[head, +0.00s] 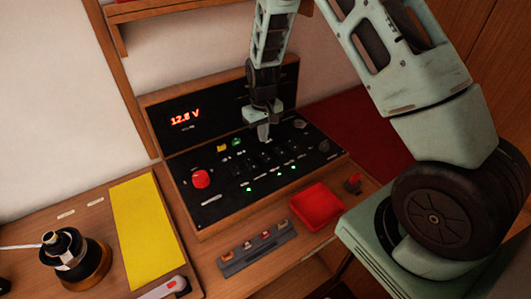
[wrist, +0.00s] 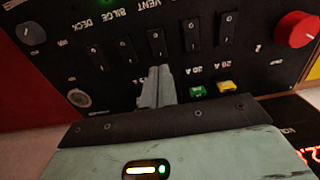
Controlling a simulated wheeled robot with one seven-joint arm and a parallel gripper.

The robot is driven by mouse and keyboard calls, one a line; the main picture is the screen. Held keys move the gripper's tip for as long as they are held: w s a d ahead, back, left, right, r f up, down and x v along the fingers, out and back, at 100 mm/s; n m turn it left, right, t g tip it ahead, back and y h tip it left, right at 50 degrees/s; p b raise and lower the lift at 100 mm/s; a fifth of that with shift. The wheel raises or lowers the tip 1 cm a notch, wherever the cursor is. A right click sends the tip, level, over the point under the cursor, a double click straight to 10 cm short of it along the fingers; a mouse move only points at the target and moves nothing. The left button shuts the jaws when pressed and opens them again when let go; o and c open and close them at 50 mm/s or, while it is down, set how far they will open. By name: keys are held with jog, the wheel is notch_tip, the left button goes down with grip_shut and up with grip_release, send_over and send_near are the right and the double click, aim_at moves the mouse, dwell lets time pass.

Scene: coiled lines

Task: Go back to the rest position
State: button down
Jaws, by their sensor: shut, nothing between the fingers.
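My gripper (head: 264,134) is shut and empty, pointing down over the black switch panel (head: 222,192). In the wrist view its closed fingertips (wrist: 159,72) lie in front of the panel, just below a row of rocker switches. I cannot tell whether they touch the panel. A red knob (head: 201,179) is on the panel's left side and also shows in the wrist view (wrist: 296,30). A green fuse (wrist: 198,92) and a yellow fuse (wrist: 226,87) sit beside the fingers. Several small green lights glow on the panel.
The upright back panel reads 12.8 V (head: 185,117). In front lie a red tray (head: 316,207) and a strip of small fuses (head: 257,250). A yellow sheet (head: 147,230) and a black-and-brass fitting (head: 68,252) are at left. A wooden shelf (head: 150,10) overhangs at upper left.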

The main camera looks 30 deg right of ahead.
jog(key=shift+r, duration=0.5)
jog(key=s+a+r+n+y+b, duration=0.1)
jog(key=s+a+r+n+b, duration=0.2)
jog(key=s+a, duration=0.5)
jog(key=s+a+r+n+b, duration=0.1)
jog(key=s+a+r+b, duration=0.3)
jog(key=a, duration=0.6)
jog(key=s+a+r+n+b, duration=0.1)
jog(key=s+n, duration=0.1)
jog(key=s, duration=0.7)
jog(key=s+a+r+n+b, duration=0.1)
jog(key=s+r, duration=0.1)
jog(key=s, duration=0.7)
jog(key=shift+s+a+n+b, duration=0.2)
jog(key=shift+s+n+b, duration=0.1)
jog(key=shift+n, duration=0.1)
